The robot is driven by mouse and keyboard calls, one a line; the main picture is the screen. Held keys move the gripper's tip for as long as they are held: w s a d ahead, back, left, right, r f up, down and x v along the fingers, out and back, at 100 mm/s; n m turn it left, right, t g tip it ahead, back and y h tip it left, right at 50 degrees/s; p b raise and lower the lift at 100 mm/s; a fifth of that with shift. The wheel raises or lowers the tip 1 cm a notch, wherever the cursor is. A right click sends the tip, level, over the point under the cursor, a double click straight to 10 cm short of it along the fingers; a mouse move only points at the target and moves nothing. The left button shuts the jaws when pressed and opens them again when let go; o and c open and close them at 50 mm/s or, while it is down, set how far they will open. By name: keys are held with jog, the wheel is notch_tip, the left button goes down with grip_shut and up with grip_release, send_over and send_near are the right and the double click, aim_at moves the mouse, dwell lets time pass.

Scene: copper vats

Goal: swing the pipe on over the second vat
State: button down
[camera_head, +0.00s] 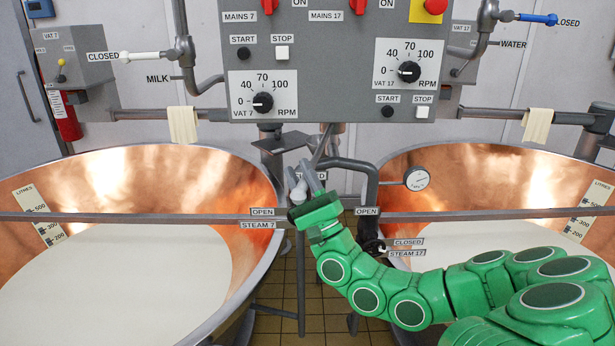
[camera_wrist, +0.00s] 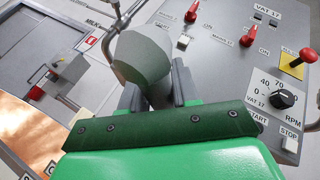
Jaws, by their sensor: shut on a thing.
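My gripper (camera_head: 305,182) is in the gap between the two vats, fingers pointing up and away. It is shut on a grey, rounded piece (camera_wrist: 143,58), seen between the fingers (camera_wrist: 157,88) in the wrist view. This seems to be the end of the pipe; my gripper partly hides it in the head view, where a thin grey pipe (camera_head: 322,146) rises behind the fingers. The left copper vat (camera_head: 150,165) and the right copper vat (camera_head: 470,165) both hold white liquid. The held piece is over neither vat.
A grey control panel (camera_head: 325,60) with knobs and switches hangs above the gap. A horizontal rail (camera_head: 120,217) crosses in front of both vats. A dark steam pipe (camera_head: 371,195) with a round gauge (camera_head: 417,179) stands right of my gripper. Tiled floor (camera_head: 325,300) shows below.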

jog(key=w+a+m+t+h, duration=0.3)
jog(key=w+a+h, duration=0.5)
jog(key=a, duration=0.4)
jog(key=w+a+m+t+h, duration=0.3)
jog(key=w+a+m+h, duration=0.2)
jog(key=w+a+h, duration=0.3)
jog(key=shift+w+a+t+h, duration=0.15)
jog(key=shift+a+t+h, duration=0.25)
jog(key=shift+a+h, duration=1.1)
jog(key=shift+a+f+y, duration=0.1)
jog(key=shift+a+y, duration=0.2)
jog(key=shift+a, duration=0.2)
jog(key=c, duration=0.9)
grip_release()
jog(key=shift+v, duration=3.85)
